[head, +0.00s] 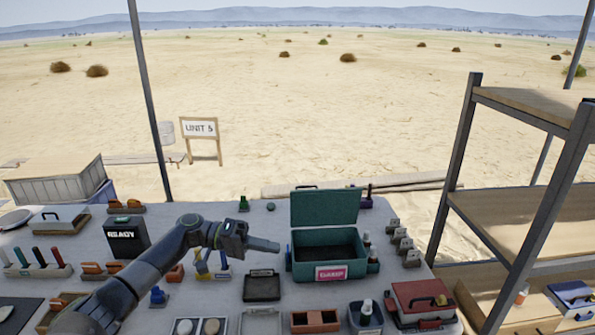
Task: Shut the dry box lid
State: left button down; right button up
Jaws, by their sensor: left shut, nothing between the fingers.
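A teal box (326,273) with its hinged lid (324,207) raised upright at the back stands on the table, right of centre. It is the only box I see with its lid up, and I take it for the dry box. Its pink front label (331,273) is hard to read. The dark inside looks empty. My left gripper (277,246) is shut and empty, just left of the box, pointing right towards its left wall. I cannot tell whether it touches the box. My right gripper is not in view.
Small bottles (372,255) stand at the box's right side, with several grey clips (403,246) beyond. A red case (422,303) is at front right, near a shelf rack (520,195). A dark tray (262,286) lies below my gripper. A black READY box (127,238) stands left.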

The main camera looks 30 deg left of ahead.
aim_at(317, 207)
jog(key=i+j, duration=1.1)
jog(key=j, duration=0.1)
